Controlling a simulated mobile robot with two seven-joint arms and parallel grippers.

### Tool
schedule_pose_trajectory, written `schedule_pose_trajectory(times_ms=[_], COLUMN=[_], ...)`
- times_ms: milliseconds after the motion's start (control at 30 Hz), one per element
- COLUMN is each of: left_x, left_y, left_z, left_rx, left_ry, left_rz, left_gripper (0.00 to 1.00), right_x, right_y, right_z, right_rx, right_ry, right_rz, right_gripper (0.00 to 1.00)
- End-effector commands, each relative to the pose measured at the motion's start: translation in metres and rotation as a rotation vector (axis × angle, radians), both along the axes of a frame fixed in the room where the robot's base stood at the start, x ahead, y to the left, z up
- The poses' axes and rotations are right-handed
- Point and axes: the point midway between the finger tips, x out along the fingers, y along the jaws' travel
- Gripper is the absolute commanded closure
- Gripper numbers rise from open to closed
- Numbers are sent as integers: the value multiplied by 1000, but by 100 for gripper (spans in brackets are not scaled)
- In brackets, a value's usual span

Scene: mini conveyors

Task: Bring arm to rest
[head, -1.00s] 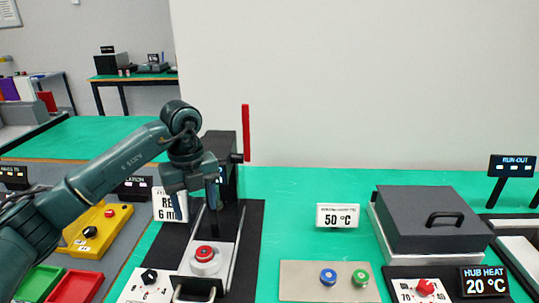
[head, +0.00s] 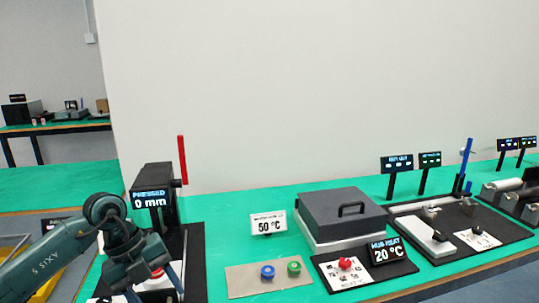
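My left gripper (head: 154,288) comes in from the lower left, over the front of the press station. Its two fingers are apart, and I see nothing held between them. The press (head: 154,190) is a dark upright block with a red lever (head: 182,160) standing upright and a display reading "PRESSED 0 mm". The red top of a part on the press base (head: 157,272) shows partly behind the gripper; the rest is hidden. My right gripper is not in view.
Further right is a station with a blue lever (head: 466,157). Green table (head: 225,205) is bare behind the sign.

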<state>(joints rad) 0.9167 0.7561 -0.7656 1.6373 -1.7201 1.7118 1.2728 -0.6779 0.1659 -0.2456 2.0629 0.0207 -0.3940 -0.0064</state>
Motion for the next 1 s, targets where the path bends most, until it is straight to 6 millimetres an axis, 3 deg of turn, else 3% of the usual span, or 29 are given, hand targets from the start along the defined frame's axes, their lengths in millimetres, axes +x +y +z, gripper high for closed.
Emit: schedule_pose_trajectory(times_ms=[100,200,300,400,533,633,767,900,1000], left_x=[-26,-52,-70,-74,-62,-53,-67,-113,-146], left_y=[-68,-130,-174,-192,-180,-153,-111,-83,-75], left_z=[-20,-19,-1,19,21,-5,-74,-149,-182], left_rx=[-299,-639,-992,-1292,-1545,-1601,-1483,-1230,-1080], left_ry=[10,-1,-31,-72,-121,-136,-92,24,107], left_rz=[-114,-152,-80,110,504,886,1393,1777,1921], left_gripper=[42,42,42,42,42,42,42,42,42], right_x=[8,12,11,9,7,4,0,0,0], right_y=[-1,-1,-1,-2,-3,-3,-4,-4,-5], right_z=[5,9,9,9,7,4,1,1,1], right_rx=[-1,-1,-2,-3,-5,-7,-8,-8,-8], right_ry=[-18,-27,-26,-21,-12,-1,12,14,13], right_rz=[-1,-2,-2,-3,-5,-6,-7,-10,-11], right_gripper=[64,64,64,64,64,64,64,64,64])
